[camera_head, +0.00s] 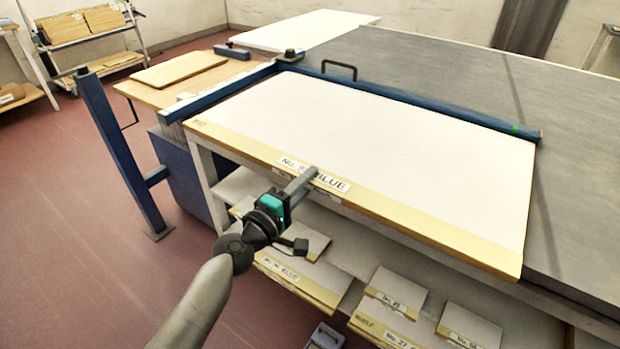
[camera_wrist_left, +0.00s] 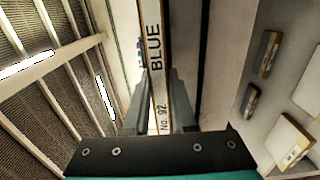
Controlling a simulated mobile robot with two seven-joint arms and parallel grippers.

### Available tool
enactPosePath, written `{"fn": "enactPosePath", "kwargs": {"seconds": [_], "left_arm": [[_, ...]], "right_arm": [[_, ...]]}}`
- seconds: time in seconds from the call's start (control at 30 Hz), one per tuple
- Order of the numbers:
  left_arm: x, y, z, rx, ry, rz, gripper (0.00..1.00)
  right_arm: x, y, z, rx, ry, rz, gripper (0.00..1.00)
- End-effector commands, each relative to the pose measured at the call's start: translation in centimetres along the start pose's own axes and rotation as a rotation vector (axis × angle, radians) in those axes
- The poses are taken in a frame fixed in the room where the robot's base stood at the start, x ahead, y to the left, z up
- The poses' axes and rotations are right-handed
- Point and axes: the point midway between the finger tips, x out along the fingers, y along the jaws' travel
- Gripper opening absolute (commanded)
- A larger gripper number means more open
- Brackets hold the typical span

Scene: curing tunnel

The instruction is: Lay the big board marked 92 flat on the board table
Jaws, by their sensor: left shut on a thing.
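The big board (camera_head: 390,140) is white with a yellowish border. It lies about level over the front left of the grey board table (camera_head: 430,70), inside the corner of the blue rails. I cannot tell if its whole underside touches the table. Its front edge label reads "No. 9" and "BLUE", partly covered by my gripper; in the left wrist view the board's edge (camera_wrist_left: 155,45) reads "No. 92" and "BLUE". My left gripper (camera_head: 312,176) is shut on this front edge near the label. Its fingers (camera_wrist_left: 168,95) straddle the edge in the wrist view. My right gripper is out of view.
A blue rail (camera_head: 430,104) with a black handle runs behind the board. Shelves below hold smaller labelled boards (camera_head: 398,288). A blue post (camera_head: 118,150) stands at the left, near a wooden side table (camera_head: 150,93) with a brown board.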

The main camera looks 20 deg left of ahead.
Motion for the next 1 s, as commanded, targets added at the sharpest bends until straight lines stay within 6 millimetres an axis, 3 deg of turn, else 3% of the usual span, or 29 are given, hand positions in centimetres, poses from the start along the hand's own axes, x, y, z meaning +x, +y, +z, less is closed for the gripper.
{"fn": "enactPosePath", "kwargs": {"seconds": [0.03,1.0], "left_arm": [[-0.1,0.9,-0.2,0.002,0.005,0.018,0.0],[-4.2,1.0,-0.1,0.005,0.003,0.016,0.0]], "right_arm": [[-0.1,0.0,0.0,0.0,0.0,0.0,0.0],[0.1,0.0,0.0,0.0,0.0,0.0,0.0]]}}
